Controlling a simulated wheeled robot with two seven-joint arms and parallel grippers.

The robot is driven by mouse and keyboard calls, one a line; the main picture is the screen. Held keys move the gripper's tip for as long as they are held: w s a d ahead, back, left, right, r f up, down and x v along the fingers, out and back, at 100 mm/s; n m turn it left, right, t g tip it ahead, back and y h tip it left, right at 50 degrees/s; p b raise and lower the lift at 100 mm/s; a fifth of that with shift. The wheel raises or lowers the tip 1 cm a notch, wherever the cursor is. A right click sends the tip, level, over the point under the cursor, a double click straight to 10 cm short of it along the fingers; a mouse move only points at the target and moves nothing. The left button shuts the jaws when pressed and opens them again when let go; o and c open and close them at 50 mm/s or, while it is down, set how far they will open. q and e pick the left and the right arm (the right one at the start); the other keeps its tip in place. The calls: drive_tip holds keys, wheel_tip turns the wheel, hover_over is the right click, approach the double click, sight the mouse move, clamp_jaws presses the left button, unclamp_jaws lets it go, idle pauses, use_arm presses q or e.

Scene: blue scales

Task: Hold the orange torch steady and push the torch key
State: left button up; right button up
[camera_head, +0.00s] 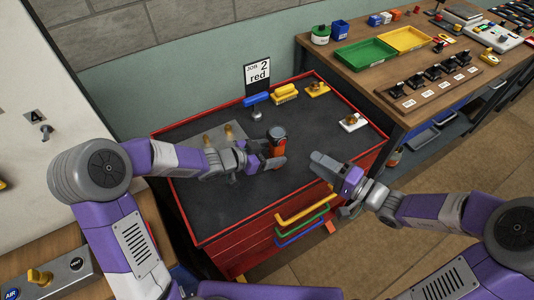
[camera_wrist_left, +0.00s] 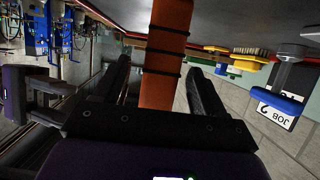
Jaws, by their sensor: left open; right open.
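The orange torch (camera_head: 277,147), with a dark top, stands upright on the dark top of the red cabinet (camera_head: 220,215). My left gripper (camera_head: 271,159) is at the torch. In the left wrist view the banded orange body of the torch (camera_wrist_left: 166,50) lies between the two spread fingers of my left gripper (camera_wrist_left: 160,68), with gaps showing on both sides. The torch key is too small to make out. My right gripper (camera_head: 332,187) is open and empty, to the right of the torch above the cabinet's front edge.
Behind the torch are a blue-handled tool (camera_head: 256,99), a yellow brush (camera_head: 285,93) and a "JOB 2 red" sign (camera_head: 257,73). A white block with a brass knob (camera_head: 352,122) sits to the right. Yellow, green and blue handles (camera_head: 303,205) jut from the cabinet front.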

use_arm(q)
drive_tip(key=shift+x, duration=1.05)
drive_tip(key=c, duration=1.2)
clamp_jaws()
use_arm(e)
drive_tip(key=shift+c, duration=0.6)
clamp_jaws()
